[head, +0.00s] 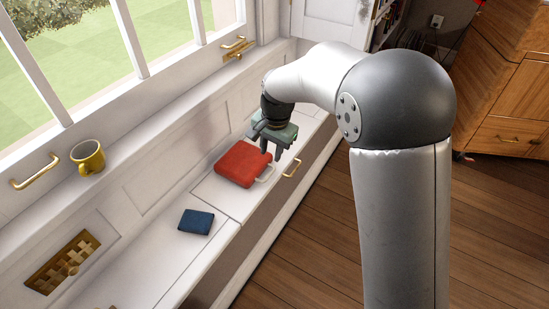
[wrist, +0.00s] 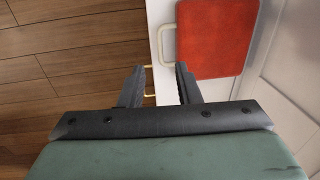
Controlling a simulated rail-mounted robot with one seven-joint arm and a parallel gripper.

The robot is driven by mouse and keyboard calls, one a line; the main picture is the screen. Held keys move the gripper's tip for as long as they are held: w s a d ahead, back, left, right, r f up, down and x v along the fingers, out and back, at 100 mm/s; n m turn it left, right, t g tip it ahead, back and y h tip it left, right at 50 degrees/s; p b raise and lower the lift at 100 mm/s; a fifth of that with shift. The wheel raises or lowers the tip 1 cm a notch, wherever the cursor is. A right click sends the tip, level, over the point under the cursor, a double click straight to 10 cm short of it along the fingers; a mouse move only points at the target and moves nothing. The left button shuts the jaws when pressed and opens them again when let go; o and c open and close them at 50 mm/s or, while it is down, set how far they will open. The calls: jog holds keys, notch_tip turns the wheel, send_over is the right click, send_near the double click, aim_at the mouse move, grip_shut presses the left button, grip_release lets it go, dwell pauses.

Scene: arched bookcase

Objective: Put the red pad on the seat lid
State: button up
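The red pad (head: 242,164) lies flat on the white window bench, with a pale loop handle (head: 266,174) on its room-facing side. In the wrist view the red pad (wrist: 216,38) is at the top right, and its loop (wrist: 162,42) lies just beyond the fingertips. The white seat lid (head: 215,196) shows as the bench-top section under and around the pad, bounded by a seam. My gripper (head: 270,148) hangs above the pad's far right side. In the wrist view my gripper (wrist: 161,70) has its fingers apart with nothing between them, over the bench's front edge.
A dark blue folded item (head: 196,222) lies on the bench nearer the camera. A yellow mug (head: 88,158) stands on the window sill. A brass handle (head: 292,168) sticks out from the bench front. A brass grille (head: 62,262) is at lower left. The wooden floor (head: 310,245) is clear.

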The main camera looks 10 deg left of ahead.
jog(key=shift+r, duration=0.2)
jog(key=shift+d, duration=0.1)
jog(key=s+d+r, duration=0.3)
jog(key=s+d, duration=0.1)
jog(key=d, duration=0.7)
jog(key=s+d+f+n+g+h, duration=0.1)
jog(key=s+d+n, duration=0.2)
jog(key=s+d, duration=1.5)
jog(key=shift+s+n+h, duration=0.3)
jog(key=shift+s, duration=0.85)
notch_tip(320, 180, up, 28)
jog(key=a+p, duration=0.1)
jog(key=p, duration=2.4)
jog(key=shift+a+f+t+p, duration=0.15)
jog(key=shift+f+t+p, duration=0.05)
jog(key=shift+t+p, duration=0.2)
